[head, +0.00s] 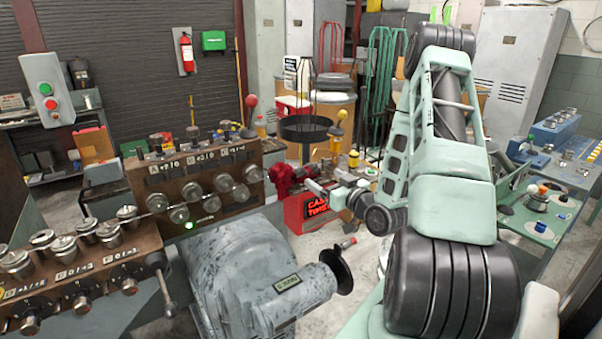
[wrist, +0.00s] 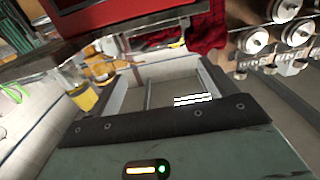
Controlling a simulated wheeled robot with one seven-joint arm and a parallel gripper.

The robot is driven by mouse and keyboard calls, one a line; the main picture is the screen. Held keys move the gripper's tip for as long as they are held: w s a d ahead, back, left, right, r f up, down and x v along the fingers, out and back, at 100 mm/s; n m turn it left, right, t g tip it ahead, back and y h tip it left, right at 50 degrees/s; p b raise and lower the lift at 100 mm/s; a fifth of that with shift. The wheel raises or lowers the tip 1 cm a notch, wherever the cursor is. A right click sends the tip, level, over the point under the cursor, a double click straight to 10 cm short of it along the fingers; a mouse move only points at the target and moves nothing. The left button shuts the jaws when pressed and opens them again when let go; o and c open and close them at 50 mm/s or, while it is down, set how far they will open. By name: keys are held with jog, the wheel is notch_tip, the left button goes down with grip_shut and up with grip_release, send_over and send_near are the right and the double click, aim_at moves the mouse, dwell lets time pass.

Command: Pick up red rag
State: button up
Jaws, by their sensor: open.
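The red rag (head: 285,179) hangs crumpled over the left end of the red bench with the lit sign. In the wrist view the rag (wrist: 204,32) shows at the top, right of centre, as dark red folded cloth. My gripper (head: 322,188) is just right of the rag in the head view. In the wrist view my gripper (wrist: 160,88) is open, with nothing seen between its fingers. The rag lies beyond the fingertips, and I see no clear contact.
The red bench (head: 305,214) stands below the rag. A brown panel with rollers (head: 196,190) is close on the left, and its rollers (wrist: 257,40) show at the wrist view's upper right. A grey motor housing (head: 240,275) fills the foreground. A black pan (head: 305,128) is behind.

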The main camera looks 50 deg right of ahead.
aim_at(301, 164)
jog(key=p+x, duration=0.1)
jog(key=x, duration=0.2)
jog(key=p+x, duration=0.2)
jog(key=x, duration=0.2)
jog(key=shift+w+r, duration=0.2)
jog(key=shift+w, duration=0.05)
jog(key=p+x, duration=0.3)
jog(key=x, duration=0.2)
jog(key=shift+d+f, duration=0.1)
jog(key=shift+w+d+f, duration=0.1)
jog(key=shift+w+f, duration=0.05)
jog(key=shift+w, duration=0.2)
jog(key=shift+c, duration=0.3)
jog(key=c, duration=0.7)
